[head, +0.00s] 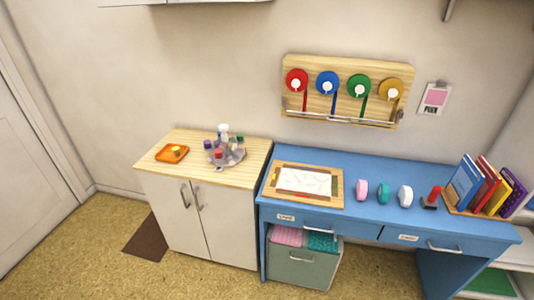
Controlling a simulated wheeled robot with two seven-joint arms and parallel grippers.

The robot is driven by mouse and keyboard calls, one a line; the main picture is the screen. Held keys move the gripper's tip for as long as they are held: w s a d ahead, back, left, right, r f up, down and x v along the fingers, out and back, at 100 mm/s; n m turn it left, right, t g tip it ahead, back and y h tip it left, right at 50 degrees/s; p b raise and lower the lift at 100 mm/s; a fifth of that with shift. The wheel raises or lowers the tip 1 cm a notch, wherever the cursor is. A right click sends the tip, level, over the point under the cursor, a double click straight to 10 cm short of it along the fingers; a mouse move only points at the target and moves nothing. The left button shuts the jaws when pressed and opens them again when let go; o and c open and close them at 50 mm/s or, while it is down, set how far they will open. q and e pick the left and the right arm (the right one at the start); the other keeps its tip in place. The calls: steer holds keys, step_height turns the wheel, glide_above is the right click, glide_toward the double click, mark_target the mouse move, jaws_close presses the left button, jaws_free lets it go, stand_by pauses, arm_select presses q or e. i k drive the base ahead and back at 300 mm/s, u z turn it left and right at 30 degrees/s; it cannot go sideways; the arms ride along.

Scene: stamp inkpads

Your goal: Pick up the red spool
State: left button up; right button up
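The red spool (303,77) hangs at the left end of a wooden wall board (345,68), with a white hub and a red strip hanging down from it. Beside it on the same board are a blue spool (327,77), a green spool (359,80) and a yellow spool (391,84). A thin rail (340,119) runs along the board's lower edge. Neither of my grippers is in view, and nothing touches the red spool.
Below the board stands a blue desk (350,170) with a framed sheet (304,180), several small upright items, a red-handled object (435,193) and books (480,185). Left is a cabinet (195,213) with an orange tray (172,153) and bottles. Floor at left is mostly clear.

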mark_target(218, 152)
steer(key=z, duration=0.4)
steer(key=i, duration=1)
steer(key=z, duration=0.05)
